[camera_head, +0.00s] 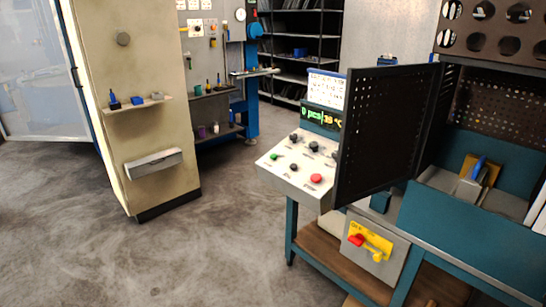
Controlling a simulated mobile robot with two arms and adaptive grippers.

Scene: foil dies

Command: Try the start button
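The control panel (290,178) is a pale sloping box in the middle of the head camera view. A small green button (273,156) sits at its left; I cannot read a label that marks it as the start button. A red button (315,178) sits toward its front right. Several black knobs, one of them a front knob (293,167), are also on the panel. Above it a lit display (321,118) reads about "0 pcs" and "19 °C". Neither of my grippers is in view.
A dark perforated door (385,125) stands open right beside the panel. Below is a grey box (372,262) with a red and yellow switch (357,240). The blue machine (470,240) fills the right. A beige cabinet (135,60) stands left. The grey floor (215,245) is clear between.

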